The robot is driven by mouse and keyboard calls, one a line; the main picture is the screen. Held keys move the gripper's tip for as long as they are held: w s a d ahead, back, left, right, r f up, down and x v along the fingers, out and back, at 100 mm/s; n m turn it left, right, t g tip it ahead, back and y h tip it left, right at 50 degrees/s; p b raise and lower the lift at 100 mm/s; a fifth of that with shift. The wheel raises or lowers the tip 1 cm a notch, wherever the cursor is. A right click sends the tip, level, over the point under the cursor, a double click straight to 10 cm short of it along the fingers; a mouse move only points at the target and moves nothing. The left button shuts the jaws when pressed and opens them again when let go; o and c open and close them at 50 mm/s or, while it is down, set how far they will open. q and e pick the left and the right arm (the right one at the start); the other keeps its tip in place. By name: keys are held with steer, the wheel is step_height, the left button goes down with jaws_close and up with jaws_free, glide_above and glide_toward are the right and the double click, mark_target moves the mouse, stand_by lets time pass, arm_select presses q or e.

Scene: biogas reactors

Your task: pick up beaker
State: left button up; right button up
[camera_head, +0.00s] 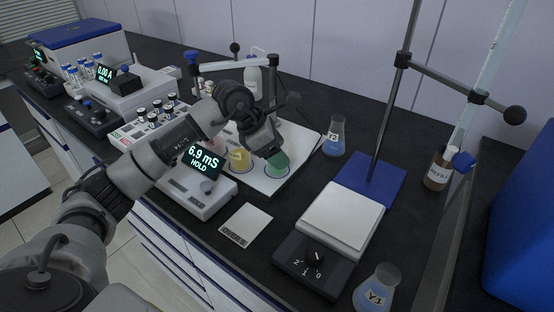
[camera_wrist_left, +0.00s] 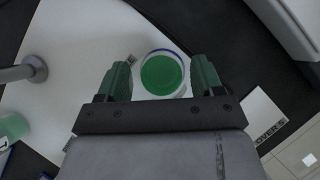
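A glass beaker with green liquid (camera_head: 278,163) stands on a white board (camera_head: 292,183) on the dark bench. In the left wrist view the green beaker (camera_wrist_left: 161,73) is seen from above, between the two fingers of my left gripper (camera_wrist_left: 160,80). The fingers are apart, with a gap on each side of the beaker. In the head view my left gripper (camera_head: 267,148) is just above and beside the green beaker, and its fingers are partly hidden. A second beaker with yellow liquid (camera_head: 239,160) stands to the left. My right gripper is not seen.
A meter reading 6.9 mS (camera_head: 203,160) stands in front of the board. Flasks with blue liquid stand behind (camera_head: 334,140) and in front (camera_head: 376,290). A white card (camera_head: 246,224) lies on the bench.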

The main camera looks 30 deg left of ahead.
arm_select(q)
steer(key=c, duration=0.7)
steer(key=shift+r, duration=0.1)
